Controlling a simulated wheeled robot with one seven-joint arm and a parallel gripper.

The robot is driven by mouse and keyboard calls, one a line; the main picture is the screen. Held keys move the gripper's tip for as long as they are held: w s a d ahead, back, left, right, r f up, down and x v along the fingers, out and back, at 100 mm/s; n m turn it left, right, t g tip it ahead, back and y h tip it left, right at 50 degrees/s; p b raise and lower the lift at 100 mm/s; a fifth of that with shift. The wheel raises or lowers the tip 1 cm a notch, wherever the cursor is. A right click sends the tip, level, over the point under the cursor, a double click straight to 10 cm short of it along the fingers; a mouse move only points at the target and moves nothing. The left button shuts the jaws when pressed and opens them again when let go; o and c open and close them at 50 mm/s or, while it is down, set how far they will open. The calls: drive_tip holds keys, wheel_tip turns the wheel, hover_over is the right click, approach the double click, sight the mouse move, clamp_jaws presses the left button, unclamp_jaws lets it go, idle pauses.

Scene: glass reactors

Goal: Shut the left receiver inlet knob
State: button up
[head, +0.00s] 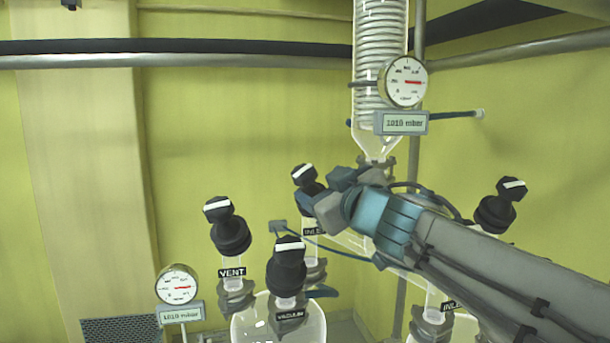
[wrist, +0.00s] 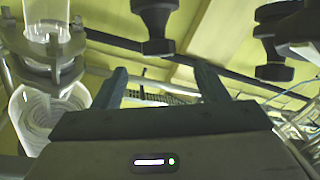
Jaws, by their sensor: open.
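The left receiver inlet knob (head: 304,176) is black with a white bar on its top. It stands above a label reading "INLE", partly covered, on the left glass receiver (head: 258,318). My gripper (head: 312,203) is close to this knob in the head view and hides part of its lower body. In the wrist view my gripper (wrist: 162,82) has its two fingers apart with nothing between them. A black knob (wrist: 155,22) shows just beyond the gap, near the top edge; I cannot tell which knob it is. Contact is not visible.
The vent knob (head: 228,226) and vacuum knob (head: 287,266) stand close by on the left. Another inlet knob (head: 500,205) stands at the right, beyond my arm. The glass condenser (head: 378,40) and its gauge (head: 403,82) rise behind. A second black knob (wrist: 283,38) shows in the wrist view.

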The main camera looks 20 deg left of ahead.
sight(301, 175)
drive_tip(key=x, duration=1.1)
drive_tip(key=shift+w+f, duration=0.1)
drive_tip(key=shift+w, duration=0.25)
drive_tip(key=c, duration=1)
drive_tip(key=shift+f+b, duration=0.1)
drive_tip(key=shift+b, duration=0.3)
